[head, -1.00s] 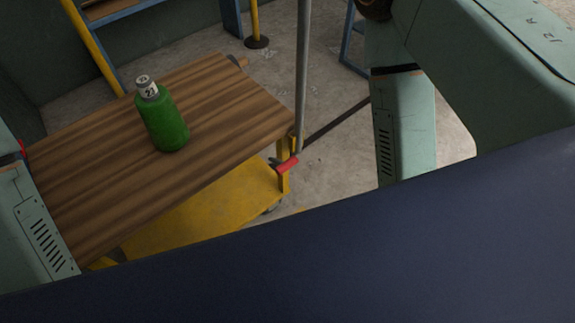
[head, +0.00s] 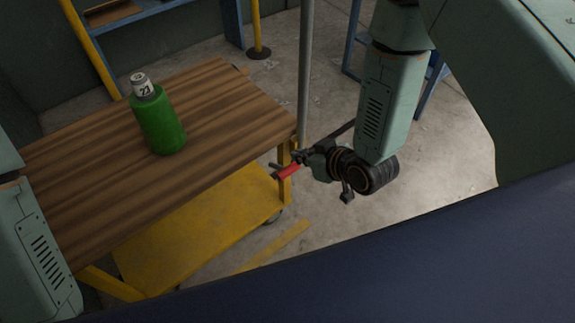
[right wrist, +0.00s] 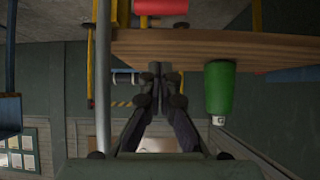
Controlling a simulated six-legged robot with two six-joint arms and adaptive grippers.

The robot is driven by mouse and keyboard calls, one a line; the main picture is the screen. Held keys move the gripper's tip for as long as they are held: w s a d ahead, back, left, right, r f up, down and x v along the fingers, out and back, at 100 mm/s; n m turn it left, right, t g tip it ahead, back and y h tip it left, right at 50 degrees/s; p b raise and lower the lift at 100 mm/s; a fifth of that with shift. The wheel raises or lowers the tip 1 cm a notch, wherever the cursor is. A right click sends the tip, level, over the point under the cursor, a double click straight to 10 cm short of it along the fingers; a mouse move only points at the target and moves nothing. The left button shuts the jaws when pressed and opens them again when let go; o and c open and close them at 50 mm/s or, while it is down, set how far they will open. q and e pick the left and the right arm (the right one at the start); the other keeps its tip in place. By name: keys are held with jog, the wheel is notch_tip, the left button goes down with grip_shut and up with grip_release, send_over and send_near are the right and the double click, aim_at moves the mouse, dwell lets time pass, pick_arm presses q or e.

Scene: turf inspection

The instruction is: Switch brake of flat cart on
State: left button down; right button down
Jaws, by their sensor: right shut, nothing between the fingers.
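The flat cart has a brown wooden top (head: 85,175) and a yellow lower deck (head: 190,240). Its red brake handle (head: 288,172) sticks out at the right corner, by the yellow leg. In the right wrist view a red piece (right wrist: 160,7), which looks like the handle, shows at the top edge, beyond the fingertips. My right gripper (head: 301,157) is at that corner, just above and right of the handle; I cannot tell whether it touches. Its fingers (right wrist: 156,80) are shut and empty. My left gripper is out of view; only my left arm shows.
A green bottle (head: 160,125) stands on the wooden top. A grey pole (head: 305,70) rises behind the cart's corner, close to my right gripper. A yellow post (head: 257,25) and blue frames (head: 160,10) stand farther back.

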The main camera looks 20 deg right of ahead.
aim_at(288, 168)
jog(key=shift+a+r, duration=0.1)
jog(key=shift+r, duration=0.1)
jog(key=shift+w+f, duration=0.1)
jog(key=shift+w, duration=0.05)
jog(key=b+x, duration=0.3)
jog(key=x, duration=0.6)
jog(key=shift+w+a+f, duration=0.1)
jog(key=shift+w+f, duration=0.1)
jog(key=shift+s+d+f, duration=0.2)
jog(key=shift+s+f, duration=0.25)
jog(key=shift+s, duration=0.05)
jog(key=shift+s+d+f, duration=0.2)
jog(key=shift+s+f, duration=0.25)
jog(key=shift+s, duration=0.05)
jog(key=shift+s+d+f+b, duration=0.15)
jog(key=shift+s+f+b, duration=0.1)
jog(key=shift+s+b, duration=0.15)
